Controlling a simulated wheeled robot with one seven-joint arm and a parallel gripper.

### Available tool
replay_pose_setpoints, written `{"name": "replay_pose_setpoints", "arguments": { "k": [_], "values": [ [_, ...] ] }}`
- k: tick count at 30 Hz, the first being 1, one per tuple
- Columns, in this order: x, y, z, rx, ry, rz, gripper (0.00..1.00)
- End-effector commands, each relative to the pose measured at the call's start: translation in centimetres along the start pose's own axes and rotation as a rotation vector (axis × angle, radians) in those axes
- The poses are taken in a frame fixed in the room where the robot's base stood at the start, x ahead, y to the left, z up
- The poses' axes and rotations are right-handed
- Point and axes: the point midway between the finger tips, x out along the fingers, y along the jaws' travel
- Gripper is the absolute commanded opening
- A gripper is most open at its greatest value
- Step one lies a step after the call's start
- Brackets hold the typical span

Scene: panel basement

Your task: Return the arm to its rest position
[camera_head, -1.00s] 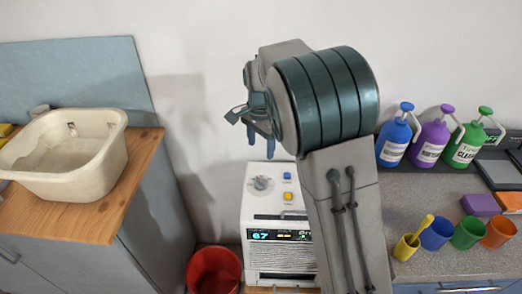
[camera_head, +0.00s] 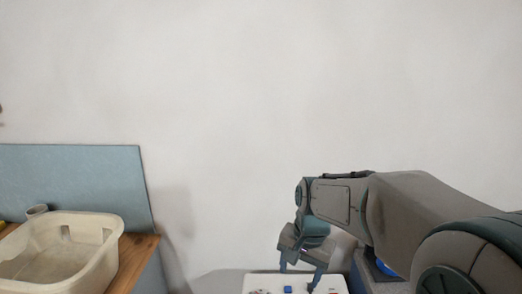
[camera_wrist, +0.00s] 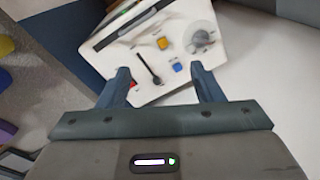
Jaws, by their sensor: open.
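My gripper (camera_head: 302,272) hangs at the end of my arm in the head view, pointing down above the white machine (camera_head: 262,281). In the wrist view my gripper (camera_wrist: 162,80) shows two blue-grey fingers, wide apart with nothing between them. Beyond the fingertips lies the machine's white panel (camera_wrist: 188,22), with a grey dial (camera_wrist: 203,36), a yellow button (camera_wrist: 163,43), a blue button (camera_wrist: 178,67) and a dark lever-like part (camera_wrist: 152,66). The fingers appear apart from the panel, though the gap is hard to judge.
In the head view a cream basin (camera_head: 88,255) stands on a wooden counter (camera_head: 137,258) at the left, before a blue-grey board (camera_head: 75,180). A blue bottle (camera_head: 380,264) is partly hidden behind my arm at the right. The wall space above is clear.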

Motion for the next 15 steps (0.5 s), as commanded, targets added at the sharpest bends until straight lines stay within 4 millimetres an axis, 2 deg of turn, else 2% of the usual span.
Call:
{"name": "replay_pose_setpoints", "arguments": {
  "k": [1,9,15],
  "values": [
    [-0.7,1.5,1.0,-0.035,0.014,-0.011,0.6],
    [-2.0,7.9,6.3,-0.274,0.103,-0.011,0.6],
    [-1.6,11.2,9.6,-0.414,0.16,0.024,0.6]
  ]
}}
